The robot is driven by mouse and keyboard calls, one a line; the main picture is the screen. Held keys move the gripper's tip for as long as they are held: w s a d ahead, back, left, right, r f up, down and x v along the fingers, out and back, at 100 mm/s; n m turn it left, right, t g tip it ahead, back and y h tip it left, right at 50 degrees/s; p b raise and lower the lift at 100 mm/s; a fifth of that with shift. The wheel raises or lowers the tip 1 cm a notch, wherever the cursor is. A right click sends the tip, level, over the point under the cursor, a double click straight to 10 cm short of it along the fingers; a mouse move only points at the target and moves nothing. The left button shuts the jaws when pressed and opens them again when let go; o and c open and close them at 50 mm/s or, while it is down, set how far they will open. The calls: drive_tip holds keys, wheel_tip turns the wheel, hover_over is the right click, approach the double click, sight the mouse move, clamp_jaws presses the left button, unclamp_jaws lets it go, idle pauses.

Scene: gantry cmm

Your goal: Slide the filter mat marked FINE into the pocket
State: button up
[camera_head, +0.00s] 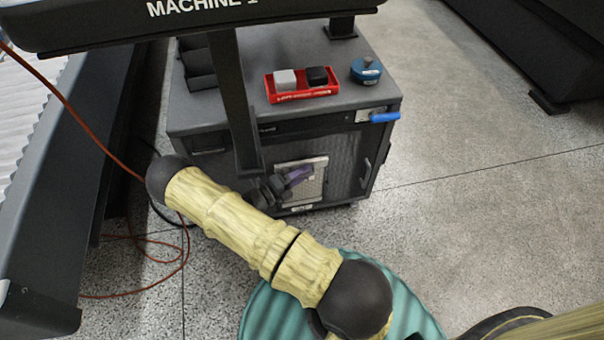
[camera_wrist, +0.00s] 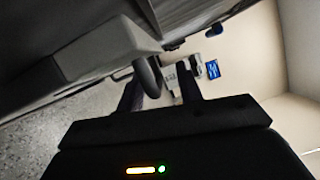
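A pale, flat panel (camera_head: 314,186) stands upright against the front of the dark cabinet in the head view. It may be a filter mat or the pocket's face; I cannot tell, and no FINE marking is readable. My gripper (camera_head: 297,176) is in front of this panel and hides part of it. In the wrist view my gripper (camera_wrist: 160,88) has its two fingers apart, with no mat visible between them. A dark rounded part (camera_wrist: 148,76) shows near the left finger; I cannot tell whether they touch.
The cabinet top (camera_head: 240,100) carries a red tray (camera_head: 305,95) with a white block (camera_head: 285,80) and a black block (camera_head: 318,76), and a blue round object (camera_head: 366,70). A dark post (camera_head: 235,105) stands close to my arm. An orange cable (camera_head: 75,115) hangs left. Floor at right is clear.

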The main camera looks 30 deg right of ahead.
drive_tip(key=shift+a, duration=0.1)
drive_tip(key=s+a+f+p, duration=0.1)
drive_tip(key=a+p, duration=0.2)
drive_tip(key=a, duration=1.4)
drive_tip(key=shift+s, duration=0.3)
drive_tip(key=shift+s+f, duration=0.1)
drive_tip(key=shift+f, duration=0.05)
